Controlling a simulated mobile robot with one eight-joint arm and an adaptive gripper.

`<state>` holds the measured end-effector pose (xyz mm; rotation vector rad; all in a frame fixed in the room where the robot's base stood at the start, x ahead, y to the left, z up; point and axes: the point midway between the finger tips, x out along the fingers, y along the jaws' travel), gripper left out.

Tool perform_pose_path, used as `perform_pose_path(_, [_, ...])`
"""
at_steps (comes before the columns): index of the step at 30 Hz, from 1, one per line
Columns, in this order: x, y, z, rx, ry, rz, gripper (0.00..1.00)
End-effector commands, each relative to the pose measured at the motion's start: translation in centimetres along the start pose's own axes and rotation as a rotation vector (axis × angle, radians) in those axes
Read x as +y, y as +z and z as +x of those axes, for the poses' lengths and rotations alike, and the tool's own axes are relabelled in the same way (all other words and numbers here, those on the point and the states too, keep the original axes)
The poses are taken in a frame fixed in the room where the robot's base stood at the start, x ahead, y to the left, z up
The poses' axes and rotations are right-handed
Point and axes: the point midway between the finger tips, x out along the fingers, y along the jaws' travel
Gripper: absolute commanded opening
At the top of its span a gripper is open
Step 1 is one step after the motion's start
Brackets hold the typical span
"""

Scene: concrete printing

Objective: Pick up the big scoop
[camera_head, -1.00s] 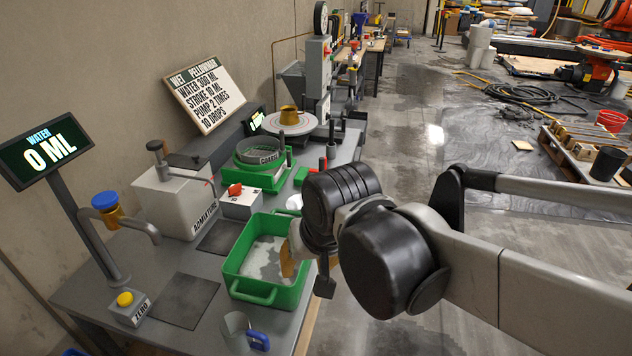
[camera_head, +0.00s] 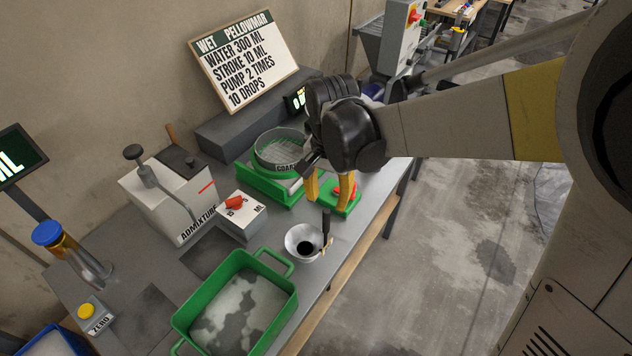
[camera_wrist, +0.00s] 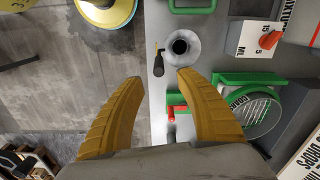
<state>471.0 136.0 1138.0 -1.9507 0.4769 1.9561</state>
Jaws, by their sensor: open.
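A round pale metal scoop (camera_head: 296,238) with a dark centre and an upright black handle (camera_head: 326,221) sits near the table's front edge, just beyond the green tub. In the wrist view the scoop (camera_wrist: 181,32) and its black handle (camera_wrist: 158,66) lie just past the fingertips. My gripper (camera_head: 331,192) has yellow fingers spread apart, pointing down. It is open and empty, above and slightly beyond the scoop in the head view. In the wrist view the handle is close to the gap of my gripper (camera_wrist: 160,80), with no visible contact.
A green tub (camera_head: 183,318) with grey material stands nearer. The admixture box (camera_head: 180,205) and dosing box (camera_head: 241,215) are left. Open floor lies right of the table.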

Motion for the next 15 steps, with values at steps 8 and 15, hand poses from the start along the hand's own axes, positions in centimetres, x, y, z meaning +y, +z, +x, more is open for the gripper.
perform_pose_path(8, [0.0,0.0,4.5,0.000,0.000,0.000,0.42])
perform_pose_path(15, [0.2,-0.1,7.0,0.000,0.000,-0.001,0.42])
